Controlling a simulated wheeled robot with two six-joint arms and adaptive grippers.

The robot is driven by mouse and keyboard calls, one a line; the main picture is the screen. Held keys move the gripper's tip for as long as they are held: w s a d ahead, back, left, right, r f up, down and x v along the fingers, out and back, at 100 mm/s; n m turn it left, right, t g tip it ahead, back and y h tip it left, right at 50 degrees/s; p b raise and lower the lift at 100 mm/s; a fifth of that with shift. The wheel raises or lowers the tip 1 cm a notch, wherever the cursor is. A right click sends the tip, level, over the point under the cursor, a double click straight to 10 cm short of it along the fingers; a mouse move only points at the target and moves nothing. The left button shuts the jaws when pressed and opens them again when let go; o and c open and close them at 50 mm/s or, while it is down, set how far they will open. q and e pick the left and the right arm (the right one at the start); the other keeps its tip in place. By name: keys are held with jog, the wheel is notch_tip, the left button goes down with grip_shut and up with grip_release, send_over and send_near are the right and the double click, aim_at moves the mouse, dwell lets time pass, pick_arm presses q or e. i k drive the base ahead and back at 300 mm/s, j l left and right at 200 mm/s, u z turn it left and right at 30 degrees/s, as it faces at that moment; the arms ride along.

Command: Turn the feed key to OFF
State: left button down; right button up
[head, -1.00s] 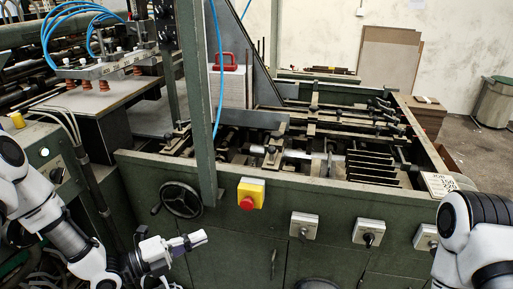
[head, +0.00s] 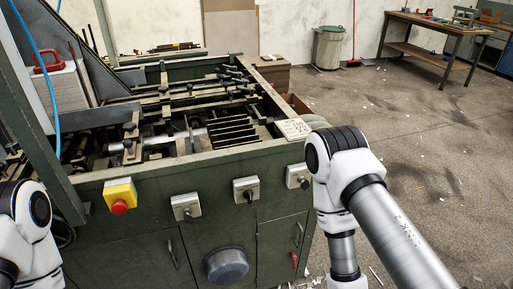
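Three grey switch boxes with dark knobs are on the green machine's front: a left one (head: 185,207), a middle one (head: 246,189) and a right one (head: 299,176). Their labels are too small to read, so I cannot tell which is the feed key or where it points. My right arm stands just right of the right box, its forearm hanging down out of the frame; the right gripper is not visible. My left arm is at the left edge, and its gripper is also out of view.
A yellow box with a red button (head: 120,197) is left of the switches. A round grey cover (head: 227,265) sticks out below them. A printed card (head: 294,129) lies on the machine's corner. Open floor (head: 430,160) lies to the right, with a bin (head: 328,48) and workbench (head: 440,32) behind.

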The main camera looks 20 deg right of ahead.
aim_at(306, 184)
jog(key=z, duration=0.85)
